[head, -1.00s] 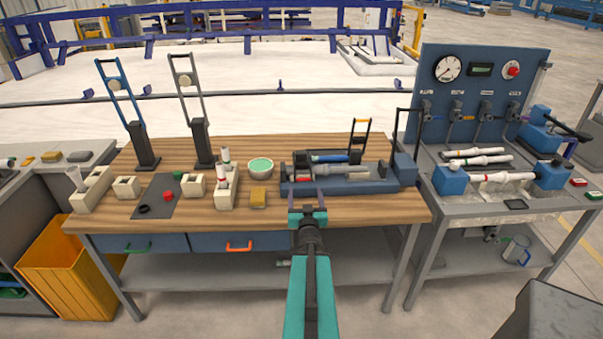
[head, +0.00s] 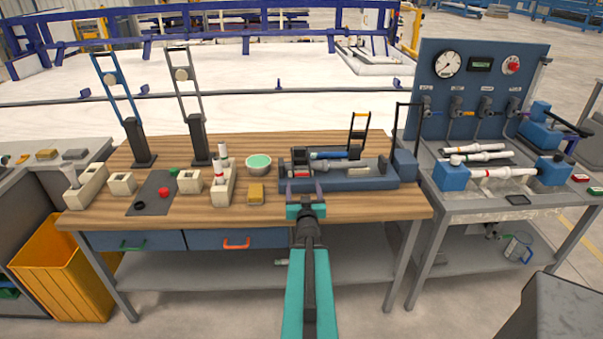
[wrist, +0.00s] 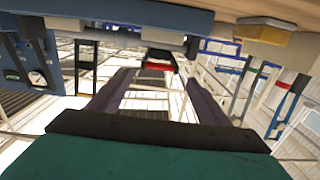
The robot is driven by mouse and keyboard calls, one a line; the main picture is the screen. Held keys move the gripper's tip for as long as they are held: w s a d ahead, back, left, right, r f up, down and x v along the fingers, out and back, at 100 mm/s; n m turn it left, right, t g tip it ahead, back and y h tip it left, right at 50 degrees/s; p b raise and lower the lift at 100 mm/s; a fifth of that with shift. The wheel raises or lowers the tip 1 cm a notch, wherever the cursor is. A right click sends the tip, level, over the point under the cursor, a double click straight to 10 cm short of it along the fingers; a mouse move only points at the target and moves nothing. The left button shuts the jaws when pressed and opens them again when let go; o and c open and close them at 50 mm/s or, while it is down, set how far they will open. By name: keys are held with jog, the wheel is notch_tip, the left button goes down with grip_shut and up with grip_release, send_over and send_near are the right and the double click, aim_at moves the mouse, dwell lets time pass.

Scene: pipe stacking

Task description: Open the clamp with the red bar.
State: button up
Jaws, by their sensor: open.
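The red bar (wrist: 158,67) shows in the wrist view on a short dark clamp frame, in the gap between my fingers and beyond their tips. The blue clamp fixture (head: 345,184) lies along the right part of the wooden bench. My gripper (head: 305,188) is at the left front of this fixture, its fingers apart with nothing held; it also shows in the wrist view (wrist: 158,78). I cannot tell whether a finger touches the clamp.
A raised black clamp frame with an orange bar (head: 359,123) stands at the fixture's right. A yellow block (head: 256,194) and green bowl (head: 258,163) are left of my gripper. Two tall handle frames stand farther left. A blue-panelled test bench (head: 470,85) stands at the right.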

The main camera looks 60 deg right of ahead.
aim_at(302, 174)
jog(key=shift+w+d+f+b, duration=0.1)
jog(key=shift+w+d+b, duration=0.35)
jog(key=shift+b, duration=1.7)
jog(key=b+x, duration=0.1)
jog(key=b, duration=0.2)
jog(key=shift+w+d, duration=0.1)
jog(key=shift+d, duration=0.15)
jog(key=d+b, duration=0.1)
jog(key=b, duration=0.2)
jog(key=shift+w, duration=0.3)
jog(key=shift+w+d, duration=0.3)
jog(key=shift+d, duration=0.25)
jog(key=shift+x, duration=3.6)
jog(key=c, duration=1.3)
jog(key=shift+c, duration=0.2)
